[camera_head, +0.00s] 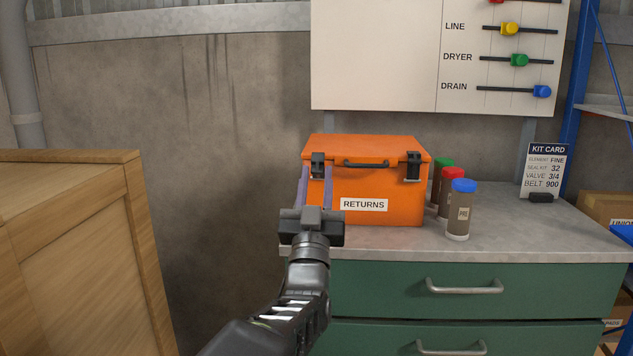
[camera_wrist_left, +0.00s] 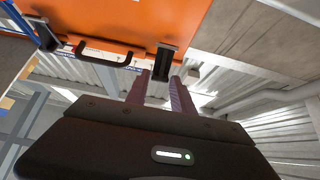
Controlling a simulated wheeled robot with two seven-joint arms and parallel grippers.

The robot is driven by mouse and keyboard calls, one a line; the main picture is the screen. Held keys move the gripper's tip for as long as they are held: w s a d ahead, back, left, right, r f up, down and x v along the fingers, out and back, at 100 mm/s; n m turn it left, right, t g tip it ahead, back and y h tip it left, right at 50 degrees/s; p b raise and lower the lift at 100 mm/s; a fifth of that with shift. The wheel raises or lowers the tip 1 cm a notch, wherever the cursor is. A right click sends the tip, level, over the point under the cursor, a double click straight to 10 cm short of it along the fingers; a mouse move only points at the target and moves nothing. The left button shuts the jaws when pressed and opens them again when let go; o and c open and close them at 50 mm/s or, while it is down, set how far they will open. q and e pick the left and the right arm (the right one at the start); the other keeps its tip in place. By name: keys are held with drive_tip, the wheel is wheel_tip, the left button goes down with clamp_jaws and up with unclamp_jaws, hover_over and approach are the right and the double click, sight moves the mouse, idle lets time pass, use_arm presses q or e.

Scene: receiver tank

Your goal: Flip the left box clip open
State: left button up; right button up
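The orange box (camera_head: 378,208) labelled RETURNS stands on the workbench with its lid down. Its black left clip (camera_head: 318,163) sits at the front left of the lid seam and looks closed; it also shows in the left wrist view (camera_wrist_left: 163,60). My left gripper (camera_head: 316,175) reaches up in front of the box's left side. Its two purplish fingers are apart, one on each side of the clip's lower part, as the left wrist view (camera_wrist_left: 161,82) also shows. I cannot tell whether they touch it. My right gripper is in neither view.
The black right clip (camera_head: 413,167) and the lid handle (camera_head: 366,164) are on the same box. Several capped bottles (camera_head: 460,212) stand just right of it on the workbench (camera_head: 545,235). A wooden crate (camera_head: 75,260) stands at the left. A kit card (camera_head: 544,170) is farther right.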

use_arm(q)
drive_tip(key=o, duration=0.3)
drive_tip(key=v, duration=0.8)
drive_tip(key=shift+w, duration=0.1)
